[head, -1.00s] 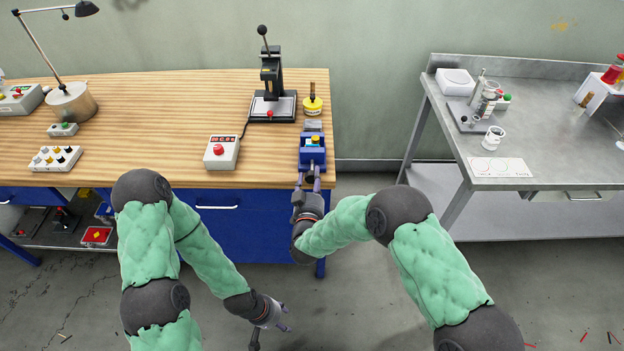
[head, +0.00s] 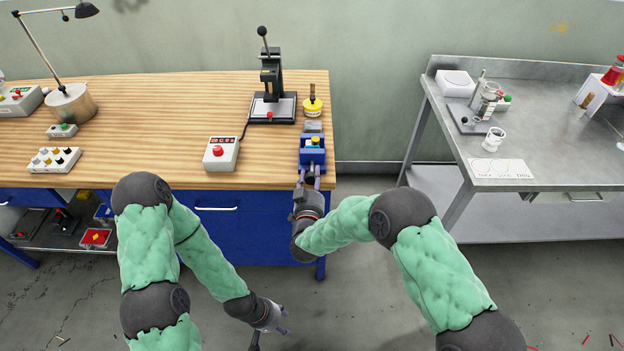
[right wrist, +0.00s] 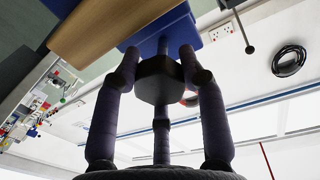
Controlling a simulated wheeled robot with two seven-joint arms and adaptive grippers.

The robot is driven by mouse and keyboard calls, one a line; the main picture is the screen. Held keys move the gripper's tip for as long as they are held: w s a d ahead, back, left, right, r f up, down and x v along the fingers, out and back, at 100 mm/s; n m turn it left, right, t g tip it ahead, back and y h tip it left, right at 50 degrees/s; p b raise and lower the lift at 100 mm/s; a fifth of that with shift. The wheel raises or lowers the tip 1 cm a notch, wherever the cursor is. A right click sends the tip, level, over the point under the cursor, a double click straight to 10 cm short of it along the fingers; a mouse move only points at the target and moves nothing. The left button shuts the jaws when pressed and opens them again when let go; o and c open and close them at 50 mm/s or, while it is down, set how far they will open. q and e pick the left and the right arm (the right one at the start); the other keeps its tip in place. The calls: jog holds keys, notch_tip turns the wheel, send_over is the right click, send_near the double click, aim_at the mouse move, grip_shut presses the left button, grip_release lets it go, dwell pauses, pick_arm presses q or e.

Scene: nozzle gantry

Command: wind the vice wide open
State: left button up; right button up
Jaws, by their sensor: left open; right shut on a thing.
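The blue vice (head: 312,158) sits at the right front corner of the wooden bench. A small part with a yellow top (head: 311,142) shows at its jaws; the jaw gap is too small to judge. My right gripper (head: 309,183) is at the vice's front, below the bench edge. My left gripper (head: 280,321) is open and empty, low over the floor in front of the bench.
A black press (head: 271,90) and a yellow pot (head: 313,106) stand behind the vice. A white box with a red button (head: 221,153) is to its left. A metal table (head: 540,130) stands to the right across a gap. The middle of the bench is clear.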

jog(key=shift+s+f, duration=0.1)
jog(key=shift+f, duration=0.15)
jog(key=o, duration=0.9)
jog(key=shift+r, duration=0.1)
jog(key=s, duration=0.8)
jog(key=s+a, duration=0.1)
jog(key=s, duration=0.3)
